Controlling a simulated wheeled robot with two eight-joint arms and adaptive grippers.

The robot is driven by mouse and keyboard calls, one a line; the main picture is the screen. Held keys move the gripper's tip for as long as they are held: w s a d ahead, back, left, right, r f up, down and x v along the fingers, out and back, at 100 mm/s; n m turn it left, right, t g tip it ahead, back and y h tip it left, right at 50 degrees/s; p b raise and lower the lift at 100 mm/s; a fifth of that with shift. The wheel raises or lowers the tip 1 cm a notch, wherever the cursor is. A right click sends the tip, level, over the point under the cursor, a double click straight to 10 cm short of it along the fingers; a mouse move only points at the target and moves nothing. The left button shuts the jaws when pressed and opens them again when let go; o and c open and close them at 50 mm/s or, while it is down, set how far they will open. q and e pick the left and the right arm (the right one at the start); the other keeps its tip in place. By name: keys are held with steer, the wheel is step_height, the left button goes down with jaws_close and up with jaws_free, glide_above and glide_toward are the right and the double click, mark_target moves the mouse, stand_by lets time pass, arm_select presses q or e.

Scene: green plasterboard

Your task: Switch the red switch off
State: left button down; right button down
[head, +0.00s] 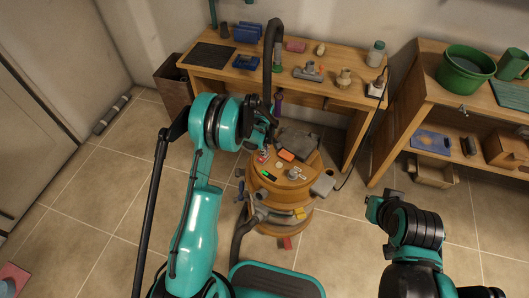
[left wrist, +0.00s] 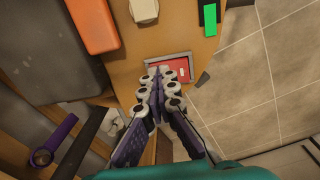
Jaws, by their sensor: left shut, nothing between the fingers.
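The red switch (left wrist: 177,66) is a red rocker in a pale grey frame, on the wooden top of the round vacuum cleaner. It also shows small in the head view (head: 262,157). My left gripper (left wrist: 160,72) is shut and empty, its fingertips over the lower left part of the switch. They hide part of it, and I cannot tell whether they touch. In the head view my left gripper (head: 265,137) hangs just above the switch. My right gripper (head: 373,207) is away to the right over the floor, and its fingers are unclear.
Beside the switch are an orange block (left wrist: 95,25), a cream knob (left wrist: 143,11) and a green piece (left wrist: 210,20). A grey box (head: 299,141) sits at the back of the top. A workbench (head: 330,91) stands behind, and a hose (head: 268,65) rises nearby.

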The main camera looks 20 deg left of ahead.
arm_select(q)
steer(key=shift+s, duration=0.15)
arm_select(e)
steer(key=shift+f, duration=0.1)
